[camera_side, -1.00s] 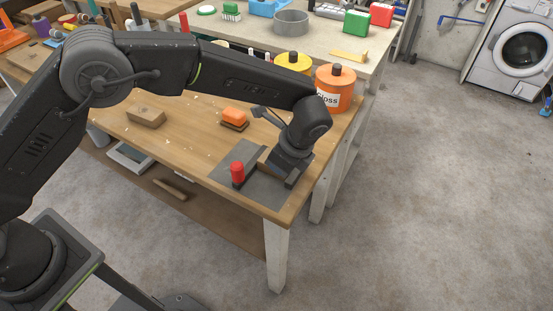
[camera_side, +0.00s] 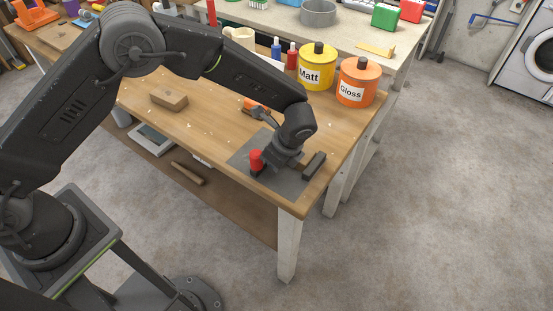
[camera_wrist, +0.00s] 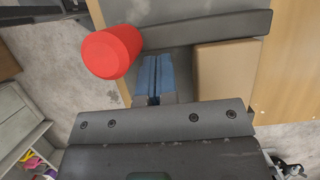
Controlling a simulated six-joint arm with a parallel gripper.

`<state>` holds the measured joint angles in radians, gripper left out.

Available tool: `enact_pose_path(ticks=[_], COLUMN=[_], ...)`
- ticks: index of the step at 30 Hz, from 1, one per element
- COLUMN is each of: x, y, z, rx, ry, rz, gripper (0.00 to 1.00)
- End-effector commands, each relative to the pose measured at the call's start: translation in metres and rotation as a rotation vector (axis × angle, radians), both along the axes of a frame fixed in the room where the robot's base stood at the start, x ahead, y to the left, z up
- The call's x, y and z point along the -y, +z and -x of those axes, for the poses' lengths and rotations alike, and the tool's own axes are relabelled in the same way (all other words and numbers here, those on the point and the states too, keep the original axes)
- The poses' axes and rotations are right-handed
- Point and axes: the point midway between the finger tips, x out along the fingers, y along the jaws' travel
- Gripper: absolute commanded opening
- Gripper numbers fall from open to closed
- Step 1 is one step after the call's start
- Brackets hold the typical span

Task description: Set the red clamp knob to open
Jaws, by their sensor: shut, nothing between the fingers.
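The red clamp knob (camera_side: 257,160) stands upright on a grey plate (camera_side: 293,187) near the bench's front corner. In the wrist view the knob (camera_wrist: 112,52) is at the upper left, its round red end toward the camera. My gripper (camera_side: 275,166) is low over the plate, just right of the knob in the side view. In the wrist view its blue fingers (camera_wrist: 153,78) are together and empty, beside the knob and apart from it in the picture. The fingertips are largely hidden in the side view. I cannot tell the knob's setting.
A dark bar (camera_side: 314,165) lies right of my gripper, beside a wooden block (camera_wrist: 225,70). An orange-topped brush (camera_side: 254,104) is partly behind my arm. Yellow Matt (camera_side: 316,68) and orange Gloss (camera_side: 357,82) tins stand at the back. Another wooden block (camera_side: 169,99) lies left.

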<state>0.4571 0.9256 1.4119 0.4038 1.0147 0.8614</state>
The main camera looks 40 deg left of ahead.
Motion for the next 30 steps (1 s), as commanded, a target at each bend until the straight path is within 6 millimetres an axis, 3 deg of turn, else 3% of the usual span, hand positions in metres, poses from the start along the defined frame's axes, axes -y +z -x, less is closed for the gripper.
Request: enact_pose_path(ticks=[4, 10, 15, 26, 30], x=[-0.009, -0.050, -0.069, -0.068, -0.058], y=[0.000, 0.000, 0.000, -0.001, -0.001], z=[0.000, 0.000, 0.000, 0.001, 0.001], rx=[0.000, -0.004, -0.005, -0.008, -0.006], ry=[0.002, 0.005, 0.001, 0.000, -0.003], rz=[0.000, -0.002, -0.003, -0.003, -0.002], gripper=[0.00, 0.00, 0.00, 0.00, 0.00])
